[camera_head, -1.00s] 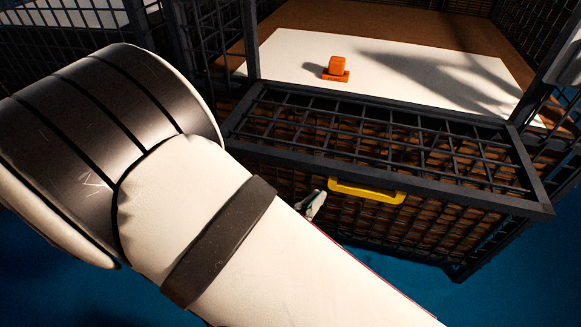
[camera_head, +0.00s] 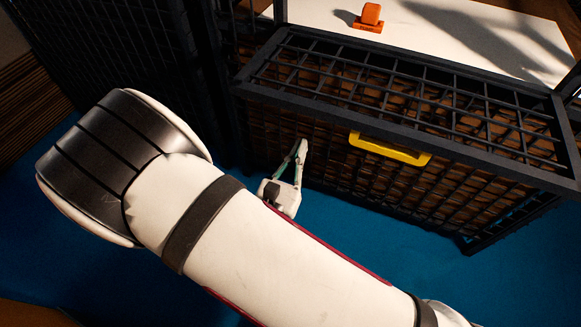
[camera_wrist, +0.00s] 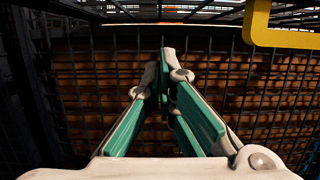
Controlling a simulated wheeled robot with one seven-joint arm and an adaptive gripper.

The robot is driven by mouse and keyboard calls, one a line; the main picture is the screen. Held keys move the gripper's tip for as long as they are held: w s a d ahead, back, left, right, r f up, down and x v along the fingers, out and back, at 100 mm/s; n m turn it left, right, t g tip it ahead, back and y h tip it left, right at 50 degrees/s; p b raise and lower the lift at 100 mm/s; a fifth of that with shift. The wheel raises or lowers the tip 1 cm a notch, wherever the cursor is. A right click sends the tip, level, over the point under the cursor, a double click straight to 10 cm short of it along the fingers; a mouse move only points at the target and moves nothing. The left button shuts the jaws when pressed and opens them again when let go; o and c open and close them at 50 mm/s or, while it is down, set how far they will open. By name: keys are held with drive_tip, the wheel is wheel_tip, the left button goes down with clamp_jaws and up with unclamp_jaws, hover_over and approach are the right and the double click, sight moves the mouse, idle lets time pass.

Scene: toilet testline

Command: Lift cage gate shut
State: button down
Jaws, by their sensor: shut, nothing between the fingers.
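The cage gate (camera_head: 420,97) is a dark wire-mesh panel in a thick frame. It is open and lies folded outward, roughly flat, in front of the cage opening. A yellow handle (camera_head: 390,149) sits on its outer edge; in the wrist view the handle (camera_wrist: 283,38) is at the upper right. My gripper (camera_head: 301,147) is to the left of the handle, in front of the mesh side under the gate. In the wrist view my gripper (camera_wrist: 166,68) has its green-padded fingers together and empty, pointing at the mesh, apart from the handle. Contact with the mesh cannot be told.
An orange block (camera_head: 370,18) stands on a white board (camera_head: 470,35) inside the cage. Brown slatted material shows behind the lower mesh. A tall dark mesh wall (camera_head: 100,60) rises at the left. Blue floor (camera_head: 350,235) is clear in front of the cage.

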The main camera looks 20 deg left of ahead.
drive_tip(key=shift+w+r, duration=0.4)
drive_tip(key=shift+r, duration=0.35)
drive_tip(key=shift+w+r, duration=0.4)
drive_tip(key=shift+r, duration=0.4)
drive_tip(key=shift+w+r, duration=0.4)
drive_tip(key=shift+r, duration=0.35)
